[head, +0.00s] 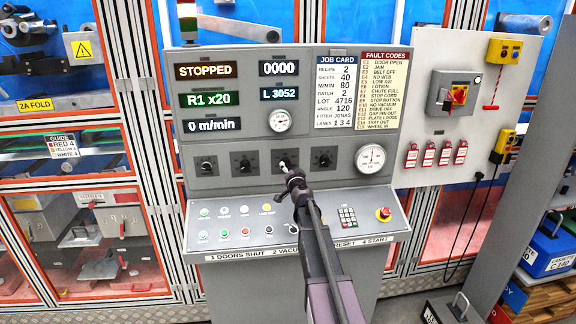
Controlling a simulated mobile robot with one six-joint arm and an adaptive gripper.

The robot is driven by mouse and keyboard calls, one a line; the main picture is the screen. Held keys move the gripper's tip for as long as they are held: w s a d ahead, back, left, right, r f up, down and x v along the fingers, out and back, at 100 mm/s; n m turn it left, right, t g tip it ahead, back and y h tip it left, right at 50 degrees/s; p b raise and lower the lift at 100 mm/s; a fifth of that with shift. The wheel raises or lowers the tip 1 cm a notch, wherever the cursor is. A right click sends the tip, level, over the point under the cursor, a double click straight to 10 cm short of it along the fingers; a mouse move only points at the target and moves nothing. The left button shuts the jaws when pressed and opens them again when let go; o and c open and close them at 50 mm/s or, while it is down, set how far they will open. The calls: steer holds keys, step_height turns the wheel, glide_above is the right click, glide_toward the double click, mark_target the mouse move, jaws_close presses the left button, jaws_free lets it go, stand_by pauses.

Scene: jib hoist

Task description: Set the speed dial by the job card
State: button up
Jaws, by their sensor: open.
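A grey control console carries a row of dark dials: a far-left dial (207,165), a second dial (245,164), a third dial (284,160) and a right dial (323,160). Their labels are too small to read, so I cannot tell which is the speed dial. The job card (337,90) shows M/MIN 80, recipe 2 and sheets 40. The speed display (212,125) reads 0 m/min. My gripper (288,172) is open, just below and in front of the third dial, partly covering it. I cannot tell whether it touches.
Displays read STOPPED (205,71) and R1 x20 (205,99). Gauges (370,158) sit on the panel. Below, the sloping desk holds several buttons, a keypad (347,216) and a red emergency stop (383,214). A fault code list (384,90) hangs beside the job card.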

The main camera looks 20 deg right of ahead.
mark_target(287, 164)
steer(key=shift+x, duration=2.45)
steer(key=c, duration=1.2)
